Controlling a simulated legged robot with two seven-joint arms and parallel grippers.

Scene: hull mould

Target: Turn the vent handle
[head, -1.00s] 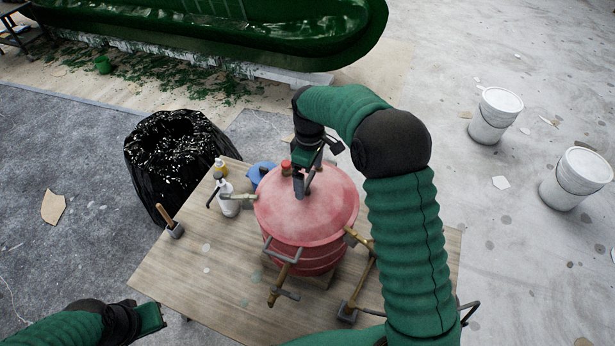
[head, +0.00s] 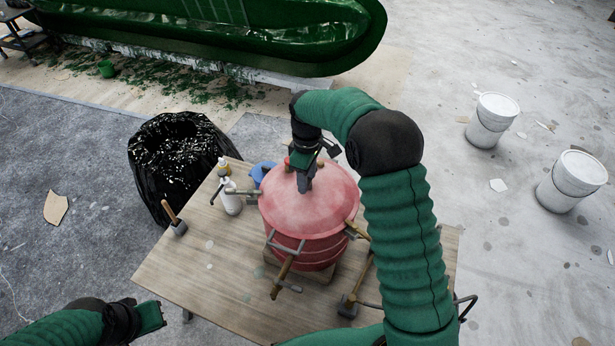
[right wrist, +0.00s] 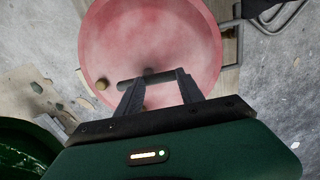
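The red pot (head: 305,240) with a domed round lid (head: 325,205) stands on the wooden table. My right gripper (head: 304,188) is over the lid, pointing down, and hides the vent handle in the head view. In the right wrist view the vent handle is a dark bar (right wrist: 150,77) across the red lid. The right gripper's two fingers (right wrist: 156,90) are apart, one near each end of the bar; I cannot tell whether they touch it. My left gripper (head: 150,318) is at the lower left, away from the pot; its fingers are not clear.
Clamps (head: 285,270) stick out from the pot's side. A black bin bag (head: 165,180) stands at the table's left edge.

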